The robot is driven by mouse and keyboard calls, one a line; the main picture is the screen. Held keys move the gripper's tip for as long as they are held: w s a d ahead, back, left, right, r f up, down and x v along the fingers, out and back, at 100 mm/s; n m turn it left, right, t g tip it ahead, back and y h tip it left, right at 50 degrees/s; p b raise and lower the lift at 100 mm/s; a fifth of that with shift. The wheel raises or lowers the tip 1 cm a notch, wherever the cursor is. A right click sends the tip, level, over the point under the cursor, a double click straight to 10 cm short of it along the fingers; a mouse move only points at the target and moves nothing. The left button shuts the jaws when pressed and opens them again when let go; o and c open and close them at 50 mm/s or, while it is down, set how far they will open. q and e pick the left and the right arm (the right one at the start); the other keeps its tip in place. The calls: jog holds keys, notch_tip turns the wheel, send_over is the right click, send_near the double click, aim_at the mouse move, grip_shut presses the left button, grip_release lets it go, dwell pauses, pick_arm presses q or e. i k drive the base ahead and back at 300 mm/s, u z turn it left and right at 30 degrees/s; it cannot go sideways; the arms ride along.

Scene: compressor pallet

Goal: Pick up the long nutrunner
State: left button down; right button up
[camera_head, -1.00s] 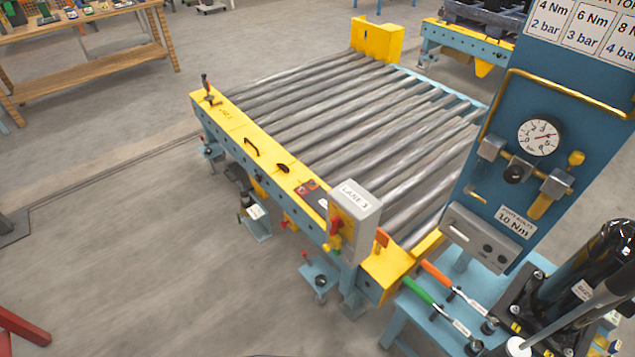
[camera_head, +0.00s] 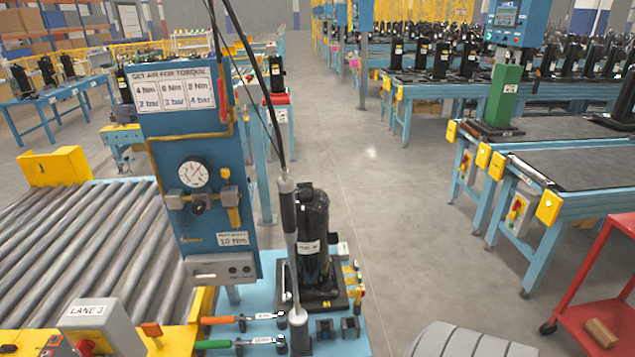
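A long, slim grey tool (camera_head: 290,240), which looks like the long nutrunner, stands upright near the bottom centre.
A blue panel (camera_head: 195,150) with a pressure gauge (camera_head: 194,172) rises left of the tool. The roller conveyor (camera_head: 80,240) is at left, a red cart (camera_head: 590,310) at right. Open floor (camera_head: 385,210) lies between the bench and the blue tables.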

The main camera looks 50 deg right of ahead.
aim_at(298, 316)
jog(key=z, duration=1.55)
jog(key=i, duration=0.3)
jog(key=z, duration=0.05)
